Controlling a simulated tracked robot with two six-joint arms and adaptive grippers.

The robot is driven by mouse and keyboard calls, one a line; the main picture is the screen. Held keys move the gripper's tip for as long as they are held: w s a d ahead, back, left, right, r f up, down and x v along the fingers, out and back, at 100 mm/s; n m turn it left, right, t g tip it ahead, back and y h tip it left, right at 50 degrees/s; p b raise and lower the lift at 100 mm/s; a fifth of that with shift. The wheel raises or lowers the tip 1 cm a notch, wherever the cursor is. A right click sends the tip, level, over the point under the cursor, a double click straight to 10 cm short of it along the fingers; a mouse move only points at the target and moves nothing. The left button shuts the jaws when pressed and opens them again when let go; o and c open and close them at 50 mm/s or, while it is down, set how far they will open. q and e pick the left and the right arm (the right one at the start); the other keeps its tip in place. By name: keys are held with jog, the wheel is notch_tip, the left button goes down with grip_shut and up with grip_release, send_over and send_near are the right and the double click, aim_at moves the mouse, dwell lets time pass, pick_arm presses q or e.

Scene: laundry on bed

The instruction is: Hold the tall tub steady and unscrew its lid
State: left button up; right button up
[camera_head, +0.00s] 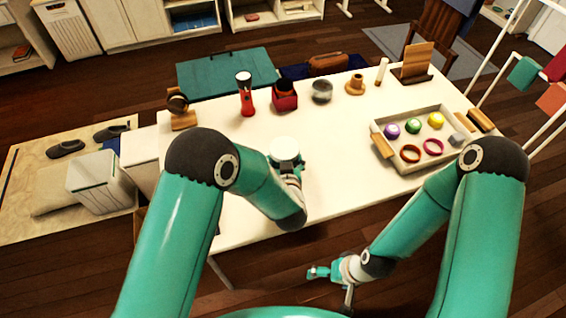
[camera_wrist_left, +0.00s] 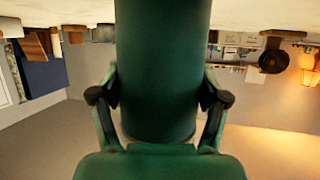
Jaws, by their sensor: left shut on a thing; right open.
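The tall tub stands on the white table, and its round white lid (camera_head: 285,150) shows from above in the head view. In the left wrist view the tub's dark green body (camera_wrist_left: 160,60) fills the middle. My left gripper (camera_wrist_left: 160,98) is shut on the tub, with one finger on each side of it. My left arm hides part of the tub in the head view. My right gripper (camera_head: 320,272) is open and empty, low in front of the table's front edge, well apart from the tub.
The white table (camera_head: 340,190) is clear to the right of the tub. A tray (camera_head: 400,165) with balls and rings lies on the right.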

pick_arm(q)
notch_tip(320, 180, up, 20)
dwell(0.4)
jog(key=shift+f, duration=0.1)
jog(key=o, duration=0.5)
jog(key=c, duration=1)
